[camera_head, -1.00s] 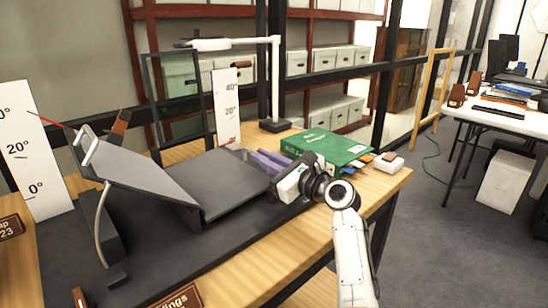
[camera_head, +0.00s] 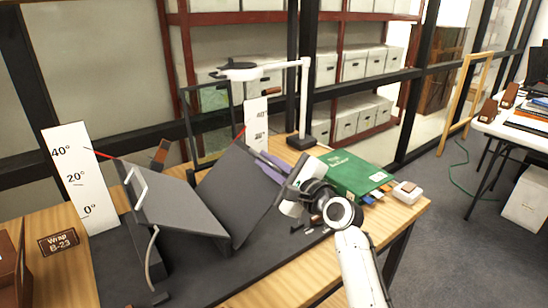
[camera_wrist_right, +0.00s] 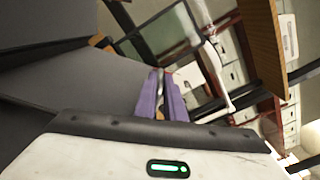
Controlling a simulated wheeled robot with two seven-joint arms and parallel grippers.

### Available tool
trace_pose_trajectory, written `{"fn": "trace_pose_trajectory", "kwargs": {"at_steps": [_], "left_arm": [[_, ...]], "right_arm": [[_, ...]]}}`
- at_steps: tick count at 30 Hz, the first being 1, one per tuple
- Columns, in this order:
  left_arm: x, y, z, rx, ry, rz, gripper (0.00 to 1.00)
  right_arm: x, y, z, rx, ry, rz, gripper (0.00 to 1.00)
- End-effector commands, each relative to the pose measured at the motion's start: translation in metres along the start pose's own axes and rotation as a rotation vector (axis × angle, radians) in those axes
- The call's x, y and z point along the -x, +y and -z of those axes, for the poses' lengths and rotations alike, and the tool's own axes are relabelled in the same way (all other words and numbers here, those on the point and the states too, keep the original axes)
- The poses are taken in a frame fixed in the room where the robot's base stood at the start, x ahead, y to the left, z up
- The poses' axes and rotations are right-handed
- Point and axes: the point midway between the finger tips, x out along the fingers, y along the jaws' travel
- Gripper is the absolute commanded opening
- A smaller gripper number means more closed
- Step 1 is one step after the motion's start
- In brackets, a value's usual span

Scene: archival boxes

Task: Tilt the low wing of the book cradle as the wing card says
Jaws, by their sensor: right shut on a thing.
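The book cradle has two dark grey wings. Its left wing (camera_head: 172,205) is tilted, with a white handle and a red pointer near 40° on the left scale (camera_head: 80,178). Its right wing (camera_head: 240,195) is also tilted up, rising to the right. A red pointer stands by the right scale (camera_head: 256,120), around its 20° mark; I cannot read it exactly. My right gripper (camera_head: 262,160), with purple fingers, is shut at this wing's outer edge. The wrist view shows its fingers (camera_wrist_right: 161,78) beside the wing (camera_wrist_right: 85,80); the exact grip is hidden. My left gripper is out of view.
A green book (camera_head: 350,172) and a small white box (camera_head: 407,192) lie right of my right gripper. A white lamp (camera_head: 304,100) stands behind. A plaque reading "Wrap B-23" (camera_head: 58,242) is at the left. The wing card's text is not in view.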

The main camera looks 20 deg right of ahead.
Motion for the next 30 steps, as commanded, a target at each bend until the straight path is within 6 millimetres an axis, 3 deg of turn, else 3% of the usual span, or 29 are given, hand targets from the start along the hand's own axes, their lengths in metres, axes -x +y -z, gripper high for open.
{"fn": "trace_pose_trajectory", "kwargs": {"at_steps": [15,16,18,30], "left_arm": [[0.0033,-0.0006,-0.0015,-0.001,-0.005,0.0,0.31],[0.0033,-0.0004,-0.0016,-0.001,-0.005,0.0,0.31],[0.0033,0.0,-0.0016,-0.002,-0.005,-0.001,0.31],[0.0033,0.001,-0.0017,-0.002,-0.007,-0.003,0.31]], "right_arm": [[0.0003,-0.0049,-0.0058,0.027,-0.003,0.011,0.0],[0.0003,-0.0049,-0.0058,0.027,-0.002,0.011,0.14],[0.0002,-0.0044,-0.0056,0.026,-0.002,0.01,0.26],[0.0072,-0.0008,-0.0041,0.021,0.0,0.003,0.26]]}}
